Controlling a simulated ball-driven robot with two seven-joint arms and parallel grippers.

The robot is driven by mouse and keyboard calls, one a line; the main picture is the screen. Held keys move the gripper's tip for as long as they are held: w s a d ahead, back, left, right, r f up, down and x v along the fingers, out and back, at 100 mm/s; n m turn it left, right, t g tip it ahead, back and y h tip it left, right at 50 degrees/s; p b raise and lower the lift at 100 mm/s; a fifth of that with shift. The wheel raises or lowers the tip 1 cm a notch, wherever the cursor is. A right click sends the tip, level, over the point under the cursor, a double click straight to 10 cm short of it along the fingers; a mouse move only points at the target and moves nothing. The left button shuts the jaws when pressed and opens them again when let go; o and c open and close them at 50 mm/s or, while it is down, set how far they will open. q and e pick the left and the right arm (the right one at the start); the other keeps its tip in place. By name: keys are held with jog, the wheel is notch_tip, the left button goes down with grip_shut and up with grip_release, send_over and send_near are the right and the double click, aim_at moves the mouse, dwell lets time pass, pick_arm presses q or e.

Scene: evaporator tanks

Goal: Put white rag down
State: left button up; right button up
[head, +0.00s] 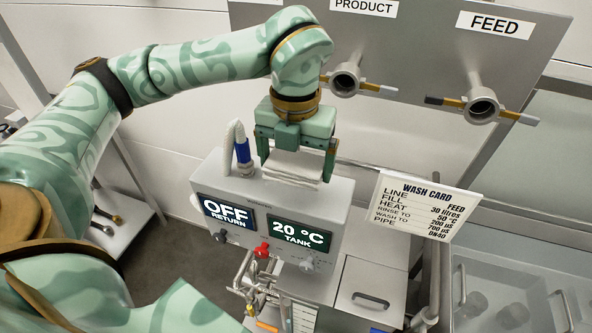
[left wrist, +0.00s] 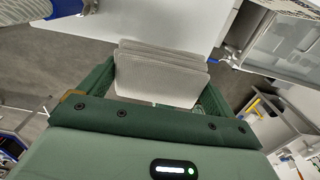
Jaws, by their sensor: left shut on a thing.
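The white rag (head: 297,165) is a folded, layered white pad. My left gripper (head: 297,158) is shut on it, with the rag between its two green fingers. The rag is over the top of the grey control box (head: 335,192); I cannot tell whether it touches the box. In the left wrist view the folded rag (left wrist: 160,75) shows as several stacked light layers between the fingers, with a pale surface beyond it. My right gripper is not in view.
The product pipe (head: 345,82) and feed pipe (head: 481,107) stick out behind. A lidded grey box (head: 366,290) is at the front.

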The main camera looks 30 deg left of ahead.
pick_arm(q)
jog(key=w+f, duration=0.1)
jog(key=w+a+f, duration=0.1)
jog(key=f, duration=0.1)
jog(key=w+f, duration=0.1)
jog(key=shift+a+f, duration=0.15)
jog(key=shift+a, duration=0.2)
jog(key=f, duration=0.3)
jog(key=f+p, duration=0.1)
jog(key=shift+w+a+f, duration=0.15)
jog(key=shift+w+a, duration=0.1)
jog(key=shift+w, duration=0.1)
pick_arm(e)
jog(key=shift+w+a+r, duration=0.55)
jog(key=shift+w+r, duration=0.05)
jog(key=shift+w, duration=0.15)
pick_arm(q)
jog(key=o, duration=0.7)
jog(key=shift+f, duration=0.15)
jog(key=shift+r, duration=0.35)
notch_tip(320, 180, up, 12)
jog(key=shift+f+b, duration=0.15)
jog(key=shift+b, duration=0.2)
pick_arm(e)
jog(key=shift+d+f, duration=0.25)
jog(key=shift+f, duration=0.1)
